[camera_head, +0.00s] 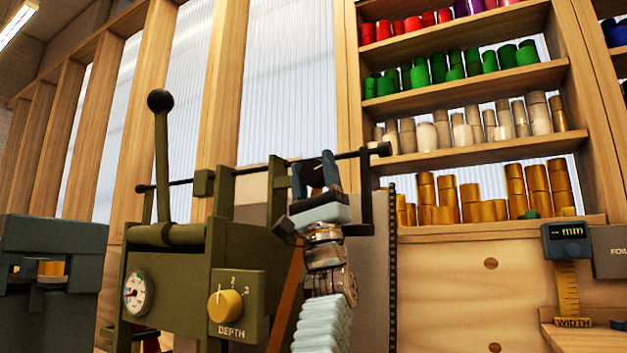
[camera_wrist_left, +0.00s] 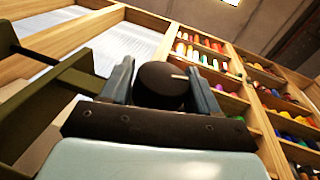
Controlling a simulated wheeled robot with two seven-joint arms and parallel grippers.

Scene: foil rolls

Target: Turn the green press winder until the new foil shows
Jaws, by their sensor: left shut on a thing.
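The olive-green press (camera_head: 180,270) stands left of centre in the head view, with a thin dark rod (camera_head: 240,172) across its top. My left gripper (camera_head: 314,176) is raised at the right end of the press, just below the rod. In the left wrist view, my left gripper (camera_wrist_left: 160,85) is shut on a dark round knob (camera_wrist_left: 158,78) with a small pale mark, apparently the winder's knob. The fingers hide most of this knob in the head view. I cannot make out any foil on the press. My right gripper is not in view.
A lever with a black ball (camera_head: 160,101) rises from the press. Its front has a gauge (camera_head: 137,292) and a yellow DEPTH dial (camera_head: 225,306). A grey machine (camera_head: 50,245) stands left. Shelves of coloured foil rolls (camera_head: 440,68) and a width gauge (camera_head: 567,245) are right.

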